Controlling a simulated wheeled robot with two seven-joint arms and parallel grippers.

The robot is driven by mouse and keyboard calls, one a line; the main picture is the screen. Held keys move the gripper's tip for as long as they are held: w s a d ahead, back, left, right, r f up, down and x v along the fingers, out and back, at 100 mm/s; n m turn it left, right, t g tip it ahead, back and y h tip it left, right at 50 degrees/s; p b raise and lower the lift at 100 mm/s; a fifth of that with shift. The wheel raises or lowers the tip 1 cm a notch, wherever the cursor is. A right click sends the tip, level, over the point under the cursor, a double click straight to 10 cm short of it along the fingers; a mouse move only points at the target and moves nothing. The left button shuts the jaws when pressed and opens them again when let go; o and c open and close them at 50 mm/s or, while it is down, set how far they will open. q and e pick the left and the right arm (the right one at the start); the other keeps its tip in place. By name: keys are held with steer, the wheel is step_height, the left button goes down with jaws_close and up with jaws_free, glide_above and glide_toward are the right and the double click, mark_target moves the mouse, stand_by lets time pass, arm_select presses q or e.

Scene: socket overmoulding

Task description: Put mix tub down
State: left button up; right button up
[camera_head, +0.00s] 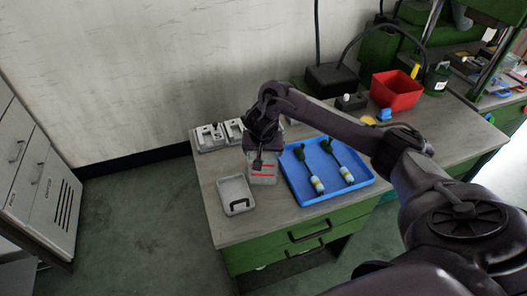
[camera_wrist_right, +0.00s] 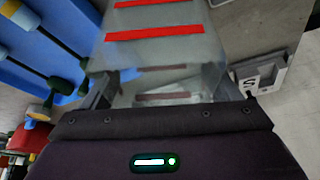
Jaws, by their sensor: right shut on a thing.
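The mix tub (camera_head: 262,175) is a clear, greyish container with a red stripe, in front of my right gripper in the head view. In the right wrist view the tub (camera_wrist_right: 155,55) shows red bands and fills the space between the fingers. My right gripper (camera_head: 258,152) is shut on the tub, over the bench between the grey tray and the blue tray. I cannot tell whether the tub's bottom touches the bench top (camera_head: 222,222). My left gripper is not in view.
A small grey tray (camera_head: 226,189) with a dark handle lies left of the tub. A blue tray (camera_head: 301,193) with two dark-and-white tools is close on the right. Grey fixtures (camera_head: 205,145) stand behind. A red bin (camera_head: 396,91) is at the back right.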

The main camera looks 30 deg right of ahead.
steer(key=o, duration=1.1)
steer(key=shift+f, duration=0.15)
steer(key=shift+o, duration=0.2)
